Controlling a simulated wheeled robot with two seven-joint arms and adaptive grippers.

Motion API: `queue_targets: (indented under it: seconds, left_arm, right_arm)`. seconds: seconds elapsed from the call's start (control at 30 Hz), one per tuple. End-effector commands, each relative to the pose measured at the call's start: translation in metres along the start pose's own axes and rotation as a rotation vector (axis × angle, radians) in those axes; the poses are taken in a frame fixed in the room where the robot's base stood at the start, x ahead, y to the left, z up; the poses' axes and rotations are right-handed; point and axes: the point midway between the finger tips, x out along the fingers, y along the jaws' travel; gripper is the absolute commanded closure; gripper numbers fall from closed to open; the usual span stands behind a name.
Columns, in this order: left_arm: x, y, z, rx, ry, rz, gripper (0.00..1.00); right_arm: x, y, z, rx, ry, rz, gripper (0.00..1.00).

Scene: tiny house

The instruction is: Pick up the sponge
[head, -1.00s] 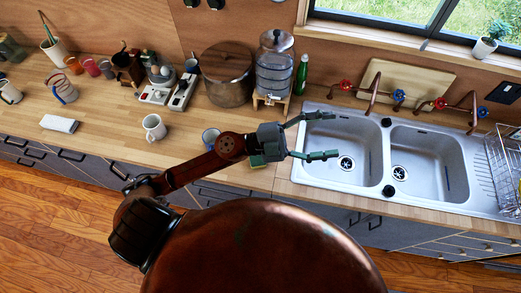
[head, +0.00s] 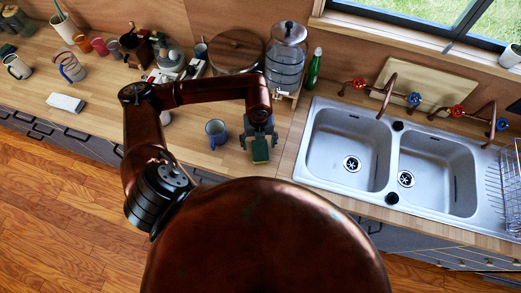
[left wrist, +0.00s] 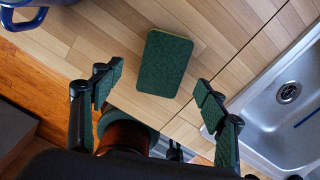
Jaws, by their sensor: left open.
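The sponge (left wrist: 164,64) is green on top with a yellow edge. It lies flat on the wooden counter left of the sink, and in the head view the sponge (head: 260,150) shows just below my left gripper (head: 258,138). In the left wrist view my left gripper (left wrist: 160,108) is open, with a finger to each side of the sponge's near end. The sponge lies ahead of the fingertips, and I see no contact. My right gripper is in neither view.
A blue mug (head: 216,132) stands on the counter just left of the sponge. The double sink (head: 385,160) is to the right. A glass water dispenser (head: 286,60) and a wooden-lidded pot (head: 236,50) stand behind. The counter's front edge is close.

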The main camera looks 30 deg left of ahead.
Motion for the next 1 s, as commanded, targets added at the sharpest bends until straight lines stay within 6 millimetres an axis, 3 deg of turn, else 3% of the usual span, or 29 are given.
queue_targets:
  seconds: [0.3,0.63,1.0]
  left_arm:
    - [0.042,-0.005,0.0,0.0,0.004,-0.001,0.33]
    - [0.05,-0.005,0.0,0.002,0.003,-0.003,0.33]
    - [0.05,-0.005,0.0,0.002,0.003,-0.003,0.58]
  right_arm:
    - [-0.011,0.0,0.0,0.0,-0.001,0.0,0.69]
    - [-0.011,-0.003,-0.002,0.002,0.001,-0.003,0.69]
    - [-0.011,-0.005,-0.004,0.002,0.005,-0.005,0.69]
